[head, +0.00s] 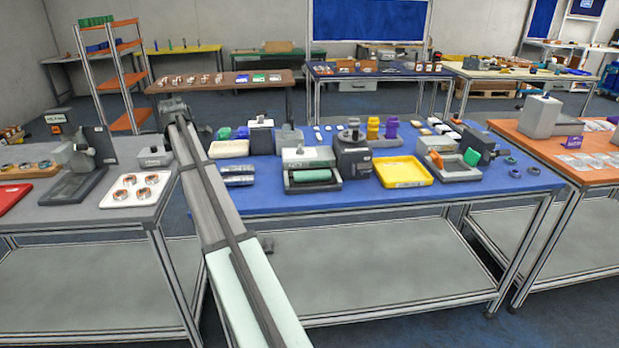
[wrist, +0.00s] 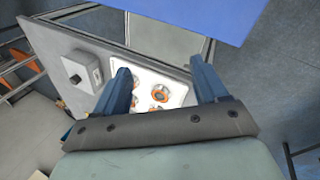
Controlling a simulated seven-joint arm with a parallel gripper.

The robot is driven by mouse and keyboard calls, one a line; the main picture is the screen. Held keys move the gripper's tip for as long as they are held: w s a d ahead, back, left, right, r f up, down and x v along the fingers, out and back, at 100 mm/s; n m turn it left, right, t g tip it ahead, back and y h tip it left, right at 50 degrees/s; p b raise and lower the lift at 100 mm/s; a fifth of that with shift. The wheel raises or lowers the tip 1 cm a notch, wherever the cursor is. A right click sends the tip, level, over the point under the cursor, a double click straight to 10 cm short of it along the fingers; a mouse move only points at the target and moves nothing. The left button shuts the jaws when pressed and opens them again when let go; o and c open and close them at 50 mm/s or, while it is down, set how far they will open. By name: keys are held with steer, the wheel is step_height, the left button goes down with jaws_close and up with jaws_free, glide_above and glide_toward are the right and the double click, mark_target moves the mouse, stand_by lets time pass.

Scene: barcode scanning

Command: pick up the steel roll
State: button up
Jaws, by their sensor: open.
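A shiny silver roll-like bundle (head: 237,175) lies at the left end of the blue table; it is the most steel-like roll I see, but its detail is small. It cannot be made out in the wrist view. My gripper (wrist: 163,76) is open and empty, its two blue fingers apart. In the wrist view a white tray (wrist: 179,93) with several copper-and-silver rings shows beyond and between the fingers, apart from them. The same tray (head: 117,200) sits on the grey table in the head view. There my arm rises across the gap between tables, and its fingers are not clear.
The blue table (head: 330,205) also holds a device with a green roller (head: 311,175), a yellow tray (head: 403,172) and dark machines. The grey table (head: 50,217) carries a stand-mounted device (head: 80,160). The blue table's front strip is mostly clear.

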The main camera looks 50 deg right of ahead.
steer(key=s+d+r+m+g, duration=0.1)
steer(key=s+d, duration=0.6)
steer(key=d, duration=0.2)
steer(key=s+d+r+m+g, duration=0.1)
steer(key=s+d, duration=0.5)
steer(key=d, duration=0.4)
steer(key=m+g+y, duration=0.2)
glide_toward(312, 172)
step_height(312, 172, down, 4)
steer(key=shift+a+f, duration=0.2)
steer(key=shift+w+d+f, duration=0.1)
steer(key=shift+d+f, duration=0.05)
steer(key=shift+f, duration=1.25)
steer(key=shift+d+f, duration=0.1)
steer(key=shift+f, duration=1.3)
steer(key=c, duration=1.3)
jaws_close()
steer(key=shift+r, duration=0.15)
